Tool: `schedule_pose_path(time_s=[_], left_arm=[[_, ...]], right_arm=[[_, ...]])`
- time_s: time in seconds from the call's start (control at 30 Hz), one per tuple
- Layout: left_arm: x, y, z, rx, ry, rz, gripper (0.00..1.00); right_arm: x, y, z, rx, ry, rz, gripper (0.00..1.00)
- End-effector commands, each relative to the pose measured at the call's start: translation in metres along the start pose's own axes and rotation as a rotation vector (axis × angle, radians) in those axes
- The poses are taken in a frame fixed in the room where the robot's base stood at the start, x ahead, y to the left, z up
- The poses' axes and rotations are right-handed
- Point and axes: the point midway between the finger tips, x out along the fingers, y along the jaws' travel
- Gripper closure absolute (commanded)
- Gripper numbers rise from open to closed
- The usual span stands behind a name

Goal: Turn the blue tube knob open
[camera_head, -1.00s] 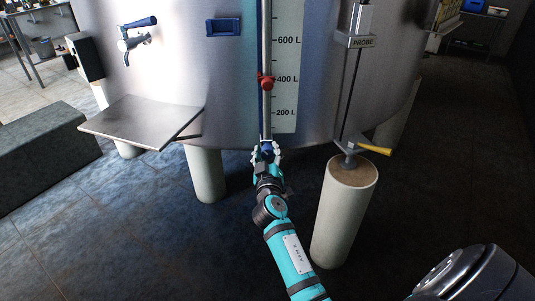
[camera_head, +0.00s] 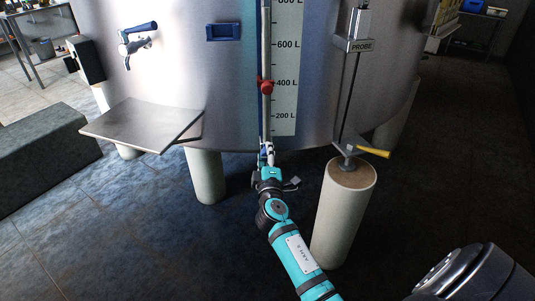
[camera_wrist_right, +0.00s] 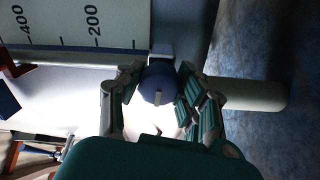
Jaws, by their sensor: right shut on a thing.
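The blue tube knob (camera_wrist_right: 158,84) is at the foot of the level tube, low on the tank's front. A pale line marks its face in the right wrist view. My right gripper (camera_head: 267,153) reaches up to it from below, and in the wrist view its fingers (camera_wrist_right: 161,82) are closed on both sides of the knob. In the head view the fingers mostly hide the knob. The sight tube (camera_head: 266,45) rises above it beside the litre scale (camera_head: 287,62), with a red piece (camera_head: 265,87) partway up. My left gripper is not in view.
A probe rod (camera_head: 350,98) and a yellow-handled valve (camera_head: 372,152) are just right of my arm, above a pale tank leg (camera_head: 342,215). Another leg (camera_head: 205,175) is to the left. A metal shelf (camera_head: 142,124) juts out at left. The floor between the legs is clear.

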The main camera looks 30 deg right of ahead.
Motion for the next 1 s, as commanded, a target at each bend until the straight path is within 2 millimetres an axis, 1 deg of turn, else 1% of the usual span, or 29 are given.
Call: schedule_pose_path(time_s=[0.07, 0.3, 0.73, 0.77, 0.93, 1.0], left_arm=[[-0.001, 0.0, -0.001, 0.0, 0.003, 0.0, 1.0], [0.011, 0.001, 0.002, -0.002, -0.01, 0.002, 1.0], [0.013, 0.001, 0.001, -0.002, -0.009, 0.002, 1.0], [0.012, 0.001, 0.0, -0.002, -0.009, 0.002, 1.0], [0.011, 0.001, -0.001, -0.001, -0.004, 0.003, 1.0], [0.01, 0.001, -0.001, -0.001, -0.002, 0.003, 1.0]], right_arm=[[0.0, 0.001, -0.001, -0.029, 0.004, 0.001, 0.96], [0.0, 0.001, -0.001, -0.078, 0.006, 0.0, 0.96], [0.0, 0.0, -0.001, -0.086, 0.006, 0.0, 0.96], [0.0, 0.0, -0.001, -0.086, 0.006, 0.0, 0.62], [0.0, 0.0, -0.001, -0.085, 0.005, 0.0, 0.4], [0.0, 0.0, -0.001, -0.084, 0.005, 0.0, 0.39]])
